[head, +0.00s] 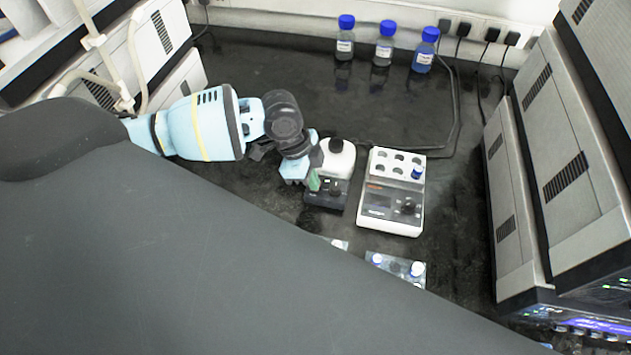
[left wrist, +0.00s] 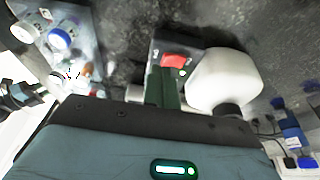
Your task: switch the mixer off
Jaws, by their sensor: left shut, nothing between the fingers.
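The mixer (head: 337,162) is a small device with a white rounded body and a black front base. It stands on the dark bench in the head view. My left gripper (head: 314,181) is shut and empty at the left front of the mixer. In the left wrist view its green fingers (left wrist: 164,85) point at the switch; I cannot tell whether they touch. My right gripper does not show.
A white block heater (head: 391,215) with a knob and a blue-capped tube stands right of the mixer. A vial rack (head: 398,268) lies in front, partly hidden by my body. Blue-capped bottles (head: 384,45) stand at the back. Grey instruments (head: 545,160) line the right side.

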